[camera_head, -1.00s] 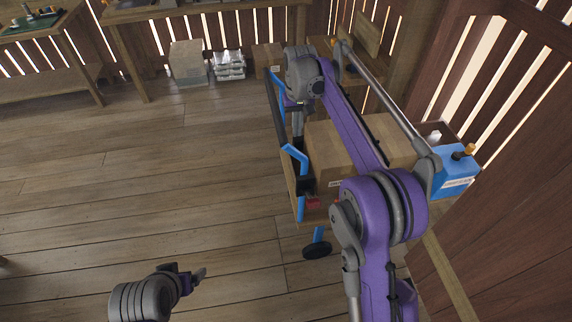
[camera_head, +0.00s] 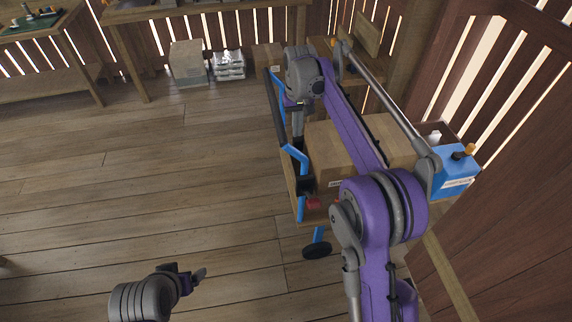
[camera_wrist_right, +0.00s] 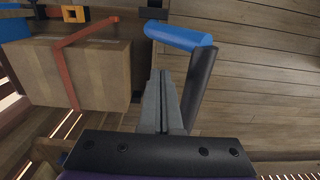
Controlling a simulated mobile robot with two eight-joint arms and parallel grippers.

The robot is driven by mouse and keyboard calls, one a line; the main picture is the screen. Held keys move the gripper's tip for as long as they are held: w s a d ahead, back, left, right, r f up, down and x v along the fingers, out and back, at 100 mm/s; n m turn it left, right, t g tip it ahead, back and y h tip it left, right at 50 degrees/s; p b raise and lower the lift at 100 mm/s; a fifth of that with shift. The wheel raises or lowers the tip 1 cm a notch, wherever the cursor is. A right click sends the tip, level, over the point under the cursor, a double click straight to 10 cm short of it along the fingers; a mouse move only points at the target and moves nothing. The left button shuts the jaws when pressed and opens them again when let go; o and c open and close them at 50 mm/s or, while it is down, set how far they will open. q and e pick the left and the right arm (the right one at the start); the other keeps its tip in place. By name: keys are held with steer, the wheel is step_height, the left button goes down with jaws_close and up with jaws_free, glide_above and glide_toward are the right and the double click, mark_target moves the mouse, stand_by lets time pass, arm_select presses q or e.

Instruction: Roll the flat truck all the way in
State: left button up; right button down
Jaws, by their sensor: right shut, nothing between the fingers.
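The flat truck (camera_head: 293,185) stands right of centre in the head view, with a blue and dark grey push handle (camera_head: 295,153) and a black wheel (camera_head: 317,251). Cardboard boxes (camera_head: 329,150) ride on it, partly hidden by my right arm. My right gripper (camera_head: 298,125) points down beside the handle; its fingers (camera_wrist_right: 163,100) are shut and empty. In the right wrist view the handle's dark bar (camera_wrist_right: 199,88) and blue end (camera_wrist_right: 180,37) lie just right of the fingers; I cannot tell whether they touch. My left gripper (camera_head: 197,274) hangs low over the floor, away from the truck.
A blue container (camera_head: 455,172) stands by the slatted wall on the right. A workbench (camera_head: 190,9) and stacked bins (camera_head: 188,65) are at the back, and a table (camera_head: 30,28) is at the far left. The plank floor (camera_head: 130,165) left of the truck is clear.

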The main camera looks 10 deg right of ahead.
stand_by(0.3)
steer(key=shift+a, duration=1.65)
arm_select(q)
step_height(320, 180, up, 6)
steer(key=w+p, duration=0.2)
steer(key=p, duration=0.1)
steer(key=shift+w+f+t+p, duration=0.25)
steer(key=shift+t+p, duration=0.05)
steer(key=shift+p, duration=0.1)
arm_select(e)
steer(key=a, duration=2.1)
steer(key=shift+a, duration=0.4)
arm_select(q)
steer(key=shift+w+r+p, duration=0.35)
steer(key=shift+r+p, duration=0.05)
steer(key=shift+r, duration=0.2)
steer(key=shift+w+r+p, duration=0.3)
steer(key=shift+r+p, duration=0.05)
steer(key=shift+r, duration=0.25)
arm_select(e)
step_height(320, 180, up, 7)
steer(key=d, duration=0.1)
steer(key=shift+d, duration=0.3)
